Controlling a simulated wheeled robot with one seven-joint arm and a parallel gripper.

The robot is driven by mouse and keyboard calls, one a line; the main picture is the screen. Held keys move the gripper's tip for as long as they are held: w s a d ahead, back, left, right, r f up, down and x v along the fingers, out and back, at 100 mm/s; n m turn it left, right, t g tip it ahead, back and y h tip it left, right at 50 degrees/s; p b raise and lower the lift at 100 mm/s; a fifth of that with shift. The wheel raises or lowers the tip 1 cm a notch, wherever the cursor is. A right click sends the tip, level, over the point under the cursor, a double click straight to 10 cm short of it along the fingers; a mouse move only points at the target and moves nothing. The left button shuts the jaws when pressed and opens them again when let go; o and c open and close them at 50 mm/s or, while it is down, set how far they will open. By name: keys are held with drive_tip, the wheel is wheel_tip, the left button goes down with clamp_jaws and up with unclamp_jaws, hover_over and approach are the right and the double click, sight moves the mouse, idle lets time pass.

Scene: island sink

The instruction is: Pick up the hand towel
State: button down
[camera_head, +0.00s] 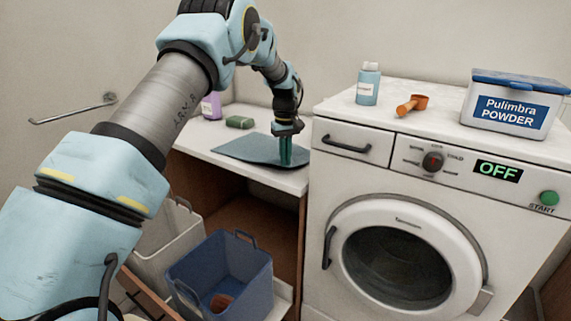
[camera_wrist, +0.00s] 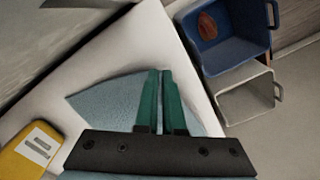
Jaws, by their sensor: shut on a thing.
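The hand towel (camera_head: 242,147) is a flat blue-grey cloth on the white counter, left of the washing machine. It also shows in the wrist view (camera_wrist: 110,102), spread under and around my fingers. My gripper (camera_head: 287,158) points down at the towel's right part, near the counter's front edge. In the wrist view its two green fingers (camera_wrist: 162,78) are close together, shut on the towel. The pinched fold between the fingertips is too small to make out. Most of the towel appears to lie on the counter.
A green sponge (camera_head: 239,122) and a purple bottle (camera_head: 211,106) stand behind the towel. The washing machine (camera_head: 400,220) is close on the right, bearing a bottle (camera_head: 368,84), an orange scoop (camera_head: 412,105) and a powder box (camera_head: 512,103). A blue basket (camera_head: 246,296) and a white one (camera_head: 160,262) are below.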

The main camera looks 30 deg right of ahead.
wheel_tip(320, 180, up, 8)
drive_tip(key=p, duration=0.4)
drive_tip(key=shift+r, duration=0.2)
